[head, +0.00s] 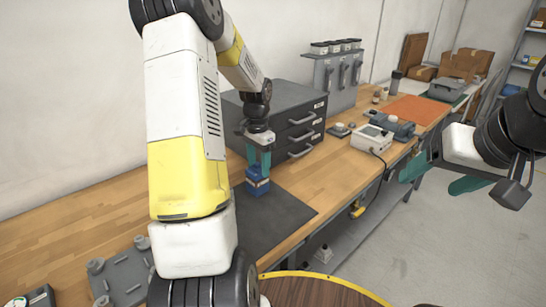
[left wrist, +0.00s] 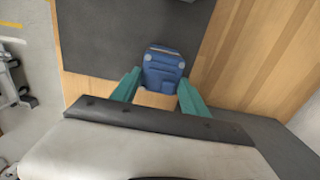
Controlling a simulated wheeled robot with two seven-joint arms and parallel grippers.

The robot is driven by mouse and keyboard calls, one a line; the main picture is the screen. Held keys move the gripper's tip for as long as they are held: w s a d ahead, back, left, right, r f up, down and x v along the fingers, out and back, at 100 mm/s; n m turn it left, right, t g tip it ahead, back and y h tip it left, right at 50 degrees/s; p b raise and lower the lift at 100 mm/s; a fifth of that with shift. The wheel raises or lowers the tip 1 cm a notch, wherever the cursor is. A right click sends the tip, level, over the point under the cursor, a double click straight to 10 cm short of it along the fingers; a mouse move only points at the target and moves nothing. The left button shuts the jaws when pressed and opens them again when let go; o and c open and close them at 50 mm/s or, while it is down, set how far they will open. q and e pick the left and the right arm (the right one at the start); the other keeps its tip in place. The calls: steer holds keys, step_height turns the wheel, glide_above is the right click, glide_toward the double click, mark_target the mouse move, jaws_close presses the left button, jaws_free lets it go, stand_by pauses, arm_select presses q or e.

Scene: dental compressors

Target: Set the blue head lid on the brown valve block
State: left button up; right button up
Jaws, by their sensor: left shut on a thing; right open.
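The blue head lid (head: 256,181) is at the far part of the dark mat, below my left gripper (head: 258,164). The left gripper points down with its teal fingers shut on the lid. In the left wrist view the lid (left wrist: 163,68) shows between the two fingertips (left wrist: 158,86), over the mat's edge. I cannot tell whether the lid touches what is below it. I cannot make out the brown valve block in either view. My right gripper (head: 438,177) is open and empty, off the bench at the right.
The dark mat (head: 277,222) lies on the wooden bench (head: 75,213). A dark drawer cabinet (head: 292,112) stands just behind the left gripper. A grey fixture plate (head: 124,277) lies at near left. A white device (head: 372,137) and orange mat (head: 416,108) are further right.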

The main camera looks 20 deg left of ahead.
stand_by(0.3)
arm_select(q)
steer(key=o, duration=2)
steer(key=shift+r, duration=3.45)
